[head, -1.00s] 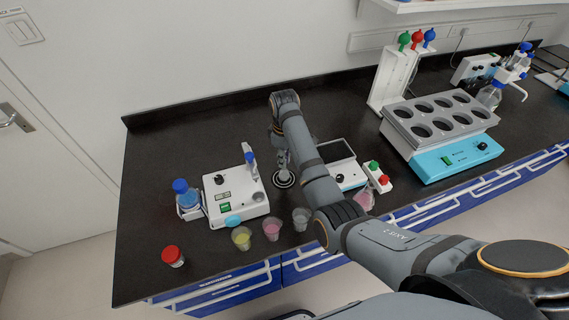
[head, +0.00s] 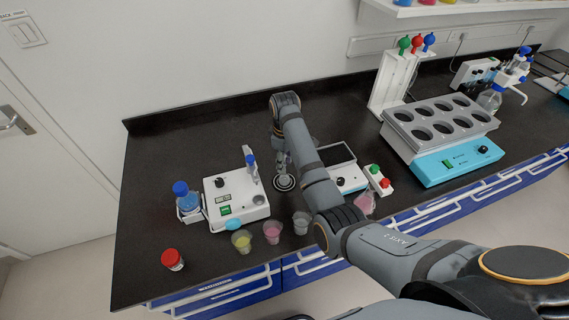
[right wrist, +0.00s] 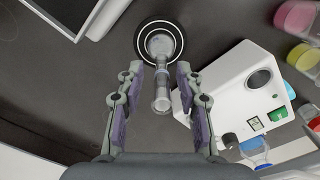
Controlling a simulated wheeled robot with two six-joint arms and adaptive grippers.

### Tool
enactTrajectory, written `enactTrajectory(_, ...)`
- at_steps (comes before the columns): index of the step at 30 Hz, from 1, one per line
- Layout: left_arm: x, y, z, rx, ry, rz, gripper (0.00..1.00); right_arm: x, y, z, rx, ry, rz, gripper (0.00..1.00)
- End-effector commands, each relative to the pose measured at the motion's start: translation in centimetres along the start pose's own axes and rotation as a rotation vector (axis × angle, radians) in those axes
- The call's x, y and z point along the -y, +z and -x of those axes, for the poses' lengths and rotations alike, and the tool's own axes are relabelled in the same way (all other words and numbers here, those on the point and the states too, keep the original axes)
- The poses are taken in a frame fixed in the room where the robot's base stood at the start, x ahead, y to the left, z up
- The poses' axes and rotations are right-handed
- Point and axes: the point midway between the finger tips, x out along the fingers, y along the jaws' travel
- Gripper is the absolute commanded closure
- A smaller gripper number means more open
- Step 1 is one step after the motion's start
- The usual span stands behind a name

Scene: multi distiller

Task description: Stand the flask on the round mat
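The round mat (head: 284,187), black with white rings, lies on the dark bench; it also shows in the right wrist view (right wrist: 176,24). A clear glass flask (right wrist: 161,92) has its wide base on the mat's middle and its narrow neck towards the right wrist camera. It looks upright. My right gripper (right wrist: 160,72) is open, with one finger on each side of the flask and gaps between. In the head view, the right gripper (head: 282,160) is small and partly hidden by my arm above the mat. My left gripper is not in view.
A white device (head: 236,198) stands left of the mat, and another device (head: 343,166) stands close on its right. Several cups, including a pink one (head: 272,232), line the front. A pink-filled flask (head: 365,203) is farther right. The bench behind is clear.

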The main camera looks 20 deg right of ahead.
Motion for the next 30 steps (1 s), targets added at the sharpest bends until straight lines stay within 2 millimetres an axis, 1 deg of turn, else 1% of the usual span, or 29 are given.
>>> enactTrajectory(3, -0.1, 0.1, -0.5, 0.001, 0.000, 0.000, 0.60, -0.1, -0.1, 2.5, -0.005, 0.004, 0.000, 0.64)
enactTrajectory(6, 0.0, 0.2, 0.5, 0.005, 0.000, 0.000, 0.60, -0.1, -0.1, 5.7, -0.004, 0.003, 0.001, 0.64)
enactTrajectory(9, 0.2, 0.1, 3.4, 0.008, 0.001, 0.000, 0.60, 0.0, 0.0, 8.6, 0.000, -0.001, 0.001, 0.64)
enactTrajectory(12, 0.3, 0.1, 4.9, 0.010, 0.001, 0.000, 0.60, 0.0, 0.0, 10.1, 0.000, 0.000, 0.000, 0.64)
enactTrajectory(15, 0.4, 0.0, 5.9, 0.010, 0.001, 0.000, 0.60, 0.0, 0.0, 11.1, 0.000, -0.001, 0.000, 0.64)
enactTrajectory(18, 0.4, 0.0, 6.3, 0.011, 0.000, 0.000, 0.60, 0.0, 0.0, 11.4, 0.000, -0.001, 0.000, 0.64)
enactTrajectory(30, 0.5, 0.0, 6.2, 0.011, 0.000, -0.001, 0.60, 0.0, 0.0, 11.3, 0.000, 0.000, 0.000, 0.64)
